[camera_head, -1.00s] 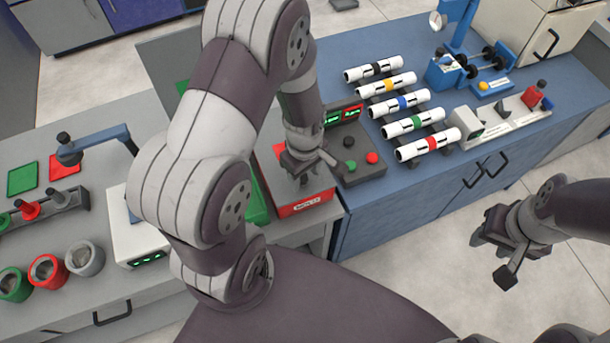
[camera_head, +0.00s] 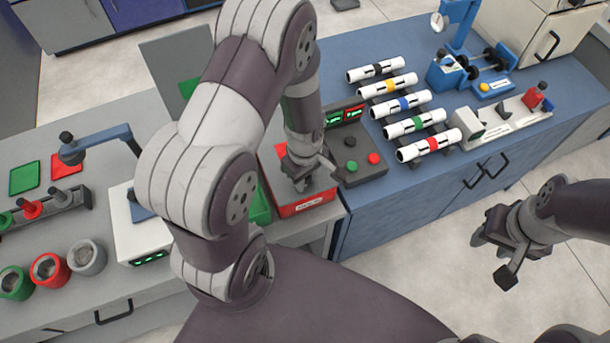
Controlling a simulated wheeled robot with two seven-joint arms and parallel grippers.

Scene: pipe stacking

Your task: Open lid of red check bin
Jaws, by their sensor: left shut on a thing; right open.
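The red check bin (camera_head: 308,204) sits at the right end of the grey bench, next to the blue bench. It has a label on its front face, and its red top shows around my gripper. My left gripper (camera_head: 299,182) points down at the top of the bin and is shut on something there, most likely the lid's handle. The fingers and wrist hide the held part, and I see no clear gap under the lid. My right gripper (camera_head: 503,255) is open and empty over the floor at the right, far from the bin.
A dark control box (camera_head: 358,163) with buttons stands close right of the bin. A green bin (camera_head: 260,207) is close on its left, partly behind my arm. Several banded white pipes (camera_head: 413,124) lie on a rack on the blue bench. A white device (camera_head: 148,238) stands left.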

